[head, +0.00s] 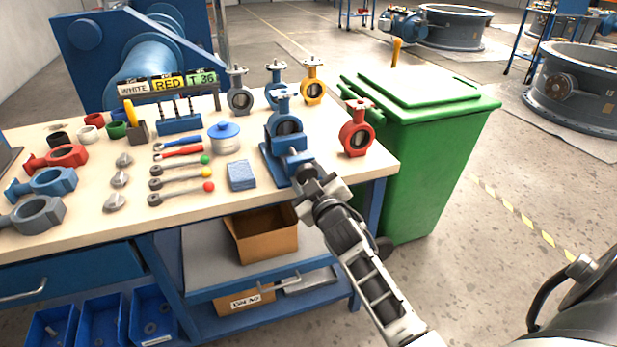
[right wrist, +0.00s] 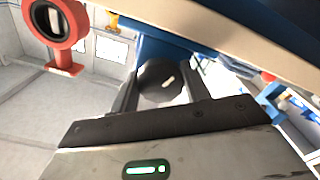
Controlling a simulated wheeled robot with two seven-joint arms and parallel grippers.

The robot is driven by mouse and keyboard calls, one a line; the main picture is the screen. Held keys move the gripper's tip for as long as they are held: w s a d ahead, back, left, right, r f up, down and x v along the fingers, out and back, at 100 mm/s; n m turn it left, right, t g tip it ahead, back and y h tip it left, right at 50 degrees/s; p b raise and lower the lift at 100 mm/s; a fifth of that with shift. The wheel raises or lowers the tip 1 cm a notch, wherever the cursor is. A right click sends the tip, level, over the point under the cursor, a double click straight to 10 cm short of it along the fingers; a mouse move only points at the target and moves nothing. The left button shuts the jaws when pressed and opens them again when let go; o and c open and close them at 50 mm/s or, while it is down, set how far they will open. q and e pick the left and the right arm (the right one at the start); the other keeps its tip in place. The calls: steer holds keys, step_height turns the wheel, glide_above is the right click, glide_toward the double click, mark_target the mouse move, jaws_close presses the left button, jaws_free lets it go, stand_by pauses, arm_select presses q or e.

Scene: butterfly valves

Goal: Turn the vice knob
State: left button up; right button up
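The blue vice (head: 276,168) stands on the table's front right part, with a blue valve (head: 287,129) upright in it. Its dark round knob (head: 308,172) points toward the front right; in the right wrist view the knob (right wrist: 161,80) is between the two fingers of my right gripper (right wrist: 163,85). The fingers are apart, one on each side of the knob; I see no clear contact. In the head view my right gripper (head: 316,184) is at the knob, in front of the table edge. My left gripper is not in view.
A red valve (head: 357,130) stands right of the vice, and a green bin (head: 428,150) is beside the table. A blue block (head: 241,176) and a lidded pot (head: 224,140) are to the left. A cardboard box (head: 262,238) sits on the shelf below.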

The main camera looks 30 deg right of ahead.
steer(key=shift+m, duration=0.6)
steer(key=o, duration=1)
steer(key=shift+s, duration=0.1)
steer(key=v, duration=1.2)
steer(key=shift+p, duration=0.35)
steer(key=s+a+f+g+y+p, duration=0.1)
steer(key=s+a+f+g+y, duration=0.2)
steer(key=s+a, duration=0.4)
steer(key=s+a+f+g+y+p, duration=0.1)
steer(key=s+a+f+g+y, duration=0.2)
steer(key=s+a+f, duration=0.3)
steer(key=s+a+y, duration=0.1)
steer(key=a, duration=0.4)
steer(key=shift+f+g+y, duration=0.35)
steer(key=shift+g+y, duration=0.05)
